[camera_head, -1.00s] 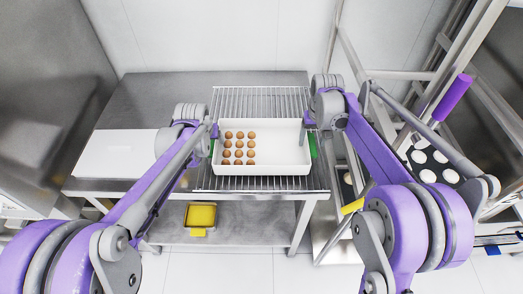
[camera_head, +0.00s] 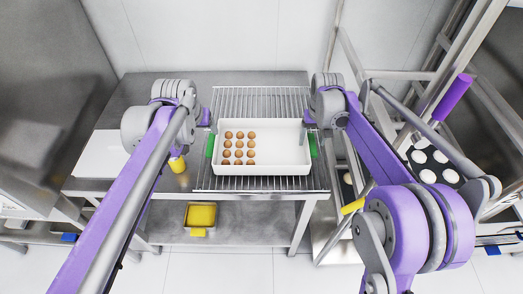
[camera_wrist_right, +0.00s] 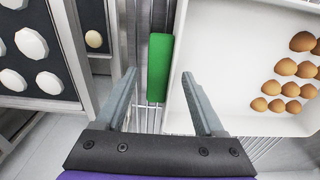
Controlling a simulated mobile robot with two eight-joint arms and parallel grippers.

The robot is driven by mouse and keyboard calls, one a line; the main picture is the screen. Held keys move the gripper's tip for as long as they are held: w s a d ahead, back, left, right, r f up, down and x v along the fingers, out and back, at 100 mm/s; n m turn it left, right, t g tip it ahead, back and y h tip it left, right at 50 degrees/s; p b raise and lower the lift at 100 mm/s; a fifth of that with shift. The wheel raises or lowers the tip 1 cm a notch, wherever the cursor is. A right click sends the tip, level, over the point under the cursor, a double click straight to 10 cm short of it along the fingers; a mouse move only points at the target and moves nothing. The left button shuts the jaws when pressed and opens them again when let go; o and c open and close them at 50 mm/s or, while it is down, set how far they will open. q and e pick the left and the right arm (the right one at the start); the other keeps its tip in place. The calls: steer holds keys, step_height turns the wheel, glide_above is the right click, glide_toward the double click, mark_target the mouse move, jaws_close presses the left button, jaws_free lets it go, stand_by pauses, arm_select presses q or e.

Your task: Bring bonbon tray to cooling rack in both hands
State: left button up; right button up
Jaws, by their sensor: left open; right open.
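The white bonbon tray (camera_head: 285,166) with several brown bonbons in its left half sits on the wire cooling rack (camera_head: 255,101). Green handles show at its left (camera_head: 210,146) and right (camera_head: 313,146) ends. My left gripper (camera_head: 206,117) is open and apart from the tray, behind and left of the left handle. My right gripper (camera_head: 307,129) is open at the tray's right end. In the right wrist view, the right handle (camera_wrist_right: 159,68) lies just beyond and between the spread fingers (camera_wrist_right: 160,90). One finger overlaps the tray's edge in that view; contact cannot be told.
The steel table (camera_head: 130,110) carries the rack, with a white board (camera_head: 95,156) at left. A yellow container (camera_head: 201,215) is on the lower shelf. At right, a frame holds dark trays with white round pieces (camera_head: 428,176).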

step_height(320, 180, up, 12)
steer(key=shift+s+f, duration=0.15)
steer(key=shift+s, duration=0.25)
stand_by(0.3)
arm_select(q)
steer(key=s+f, duration=0.5)
steer(key=s, duration=0.7)
steer(key=s+a+f, duration=0.1)
steer(key=s+f, duration=0.5)
steer(key=s, duration=0.6)
steer(key=shift+s+a, duration=0.25)
arm_select(e)
steer(key=s+f+t, duration=0.2)
steer(key=s+f, duration=0.4)
steer(key=s, duration=0.8)
steer(key=s+d+f+t, duration=0.1)
steer(key=s+f, duration=0.5)
steer(key=s, duration=0.9)
steer(key=shift+d+f+t, duration=0.15)
steer(key=shift+d+t, duration=0.05)
steer(key=shift+t, duration=0.6)
steer(key=shift+w, duration=0.1)
